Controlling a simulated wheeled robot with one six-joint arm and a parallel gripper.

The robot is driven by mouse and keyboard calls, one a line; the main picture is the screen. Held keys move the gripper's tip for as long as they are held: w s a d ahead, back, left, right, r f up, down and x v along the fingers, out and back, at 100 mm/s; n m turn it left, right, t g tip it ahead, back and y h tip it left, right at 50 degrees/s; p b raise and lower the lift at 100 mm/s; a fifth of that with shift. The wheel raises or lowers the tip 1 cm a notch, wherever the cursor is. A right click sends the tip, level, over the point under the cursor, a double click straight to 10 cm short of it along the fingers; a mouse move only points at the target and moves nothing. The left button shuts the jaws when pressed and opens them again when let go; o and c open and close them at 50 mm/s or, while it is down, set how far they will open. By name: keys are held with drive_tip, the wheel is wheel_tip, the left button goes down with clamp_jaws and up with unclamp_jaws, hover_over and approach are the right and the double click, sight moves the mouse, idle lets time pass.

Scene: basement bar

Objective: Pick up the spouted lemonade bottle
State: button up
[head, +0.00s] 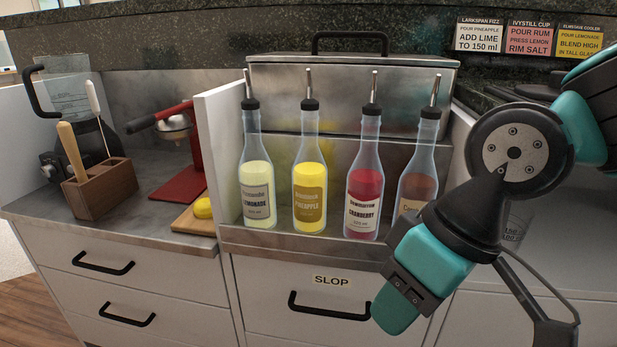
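The spouted lemonade bottle (257,170) stands upright at the left end of a row of bottles in the steel well. It is clear glass with pale yellow liquid, a cream label reading LEMONADE, and a black collar with a metal pour spout. The end of my arm with my gripper (405,288) is at the lower right, in front of the counter's drawer front and apart from the lemonade bottle. Its fingers are not clear enough to tell open from shut. I see nothing held.
Right of the lemonade stand pineapple (310,185), cranberry (364,195) and a brown-filled bottle (415,190), partly behind my arm. A white divider (218,150) is close on the left. A steel lidded box (350,95) stands behind. A lemon (203,208) lies on a board.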

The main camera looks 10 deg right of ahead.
drive_tip(key=w+a+m+t, duration=0.1)
drive_tip(key=w+m+t, duration=0.1)
drive_tip(key=w+t, duration=0.3)
drive_tip(key=t+y+b, duration=0.2)
drive_tip(key=t+y, duration=0.1)
drive_tip(key=t, duration=0.7)
approach(247, 112)
drive_tip(key=s+d+f, duration=0.2)
drive_tip(key=s+d, duration=0.1)
drive_tip(key=s, duration=0.1)
drive_tip(key=p+x, duration=0.4)
drive_tip(key=r+p+x, duration=0.1)
drive_tip(key=p+x, duration=0.7)
drive_tip(key=shift+a+r, duration=0.15)
drive_tip(key=shift+r, duration=0.1)
drive_tip(key=p+x, duration=0.3)
drive_tip(key=x, duration=0.1)
drive_tip(key=shift+w+r, duration=0.1)
drive_tip(key=shift+r, duration=0.2)
drive_tip(key=shift+w+a+f, duration=0.2)
drive_tip(key=shift+w+a, duration=0.05)
drive_tip(key=shift+w, duration=0.25)
clamp_jaws()
